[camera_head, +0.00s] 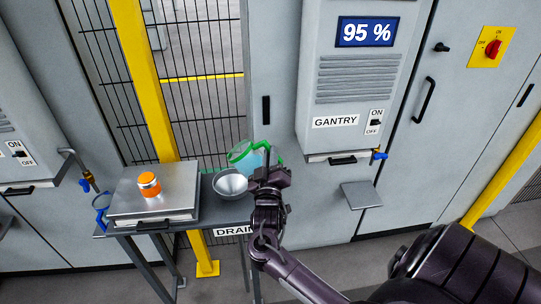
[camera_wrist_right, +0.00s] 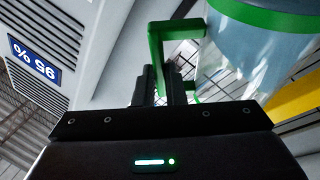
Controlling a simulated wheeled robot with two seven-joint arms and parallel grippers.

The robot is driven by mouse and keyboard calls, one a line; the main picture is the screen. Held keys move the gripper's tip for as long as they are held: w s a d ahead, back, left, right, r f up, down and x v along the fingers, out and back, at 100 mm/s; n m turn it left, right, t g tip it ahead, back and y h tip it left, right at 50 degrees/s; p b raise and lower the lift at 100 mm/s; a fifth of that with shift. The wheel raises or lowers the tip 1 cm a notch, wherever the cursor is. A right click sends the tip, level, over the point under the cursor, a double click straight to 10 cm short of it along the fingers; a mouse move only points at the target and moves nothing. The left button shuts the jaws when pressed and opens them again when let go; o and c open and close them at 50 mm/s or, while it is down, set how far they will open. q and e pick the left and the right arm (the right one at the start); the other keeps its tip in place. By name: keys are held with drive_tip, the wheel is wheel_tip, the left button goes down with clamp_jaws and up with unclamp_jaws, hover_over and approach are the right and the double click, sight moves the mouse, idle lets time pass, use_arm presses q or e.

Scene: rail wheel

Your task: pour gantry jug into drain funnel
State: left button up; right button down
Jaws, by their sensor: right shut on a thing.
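The gantry jug (camera_head: 247,160) is clear with a green rim and green handle, and bluish liquid shows inside. It is at the bowl's back right edge and looks tipped left. The drain funnel (camera_head: 229,184) is a grey metal bowl by the DRAIN label on the bench. My right gripper (camera_head: 267,172) is shut on the jug's handle, right of the bowl, and partly hides the jug. In the right wrist view the green handle (camera_wrist_right: 157,45) is between the fingers (camera_wrist_right: 163,85), with the jug body (camera_wrist_right: 258,50) at right. My left gripper is not in view.
An orange and white container (camera_head: 149,184) stands on a metal box (camera_head: 125,206) on the bench, left of the bowl. The GANTRY cabinet (camera_head: 350,90) shows 95 %, with a blue-handled tap (camera_head: 379,155) above an empty shelf (camera_head: 361,195). A yellow post (camera_head: 143,80) stands behind.

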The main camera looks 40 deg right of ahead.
drive_tip(key=shift+w+r+n+p, duration=0.15)
drive_tip(key=shift+r+n+p, duration=0.35)
drive_tip(key=shift+p, duration=0.35)
drive_tip(key=shift+a, duration=0.1)
drive_tip(key=shift+f, duration=0.1)
drive_tip(key=shift+w+a+r+n+y+p, duration=0.1)
drive_tip(key=shift+w+r+n+y+p, duration=0.15)
drive_tip(key=shift+n+p, duration=0.5)
drive_tip(key=shift+a+p, duration=0.1)
drive_tip(key=shift+p, duration=0.45)
drive_tip(key=shift+f+n, duration=0.1)
drive_tip(key=shift+n, duration=0.15)
